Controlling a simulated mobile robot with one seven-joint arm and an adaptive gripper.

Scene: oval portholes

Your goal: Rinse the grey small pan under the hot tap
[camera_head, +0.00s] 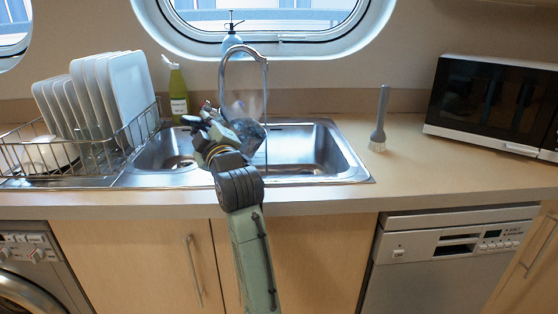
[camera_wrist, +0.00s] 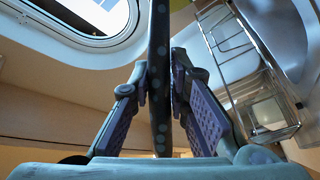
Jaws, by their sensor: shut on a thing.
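The grey pan (camera_head: 250,133) is a dark, speckled piece over the sink in the head view, partly hidden by my gripper and wrist. In the wrist view the pan (camera_wrist: 159,60) shows nearly edge-on, dark with light spots, between my two fingers. My gripper (camera_head: 206,122) is shut on it; the fingers also show in the wrist view (camera_wrist: 159,100). The tap (camera_head: 243,48) arches over the sink, and a thin stream of water (camera_head: 266,85) falls from its spout beside or onto the pan. Faint steam shows around the pan. The exact contact of water and pan is unclear.
The steel double sink (camera_head: 318,150) lies below. A dish rack (camera_head: 100,150) with white plates stands left. A green bottle (camera_head: 178,92) and a blue soap dispenser (camera_head: 231,40) stand behind. A brush (camera_head: 379,125) and a microwave (camera_head: 492,105) stand right, with clear worktop in front.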

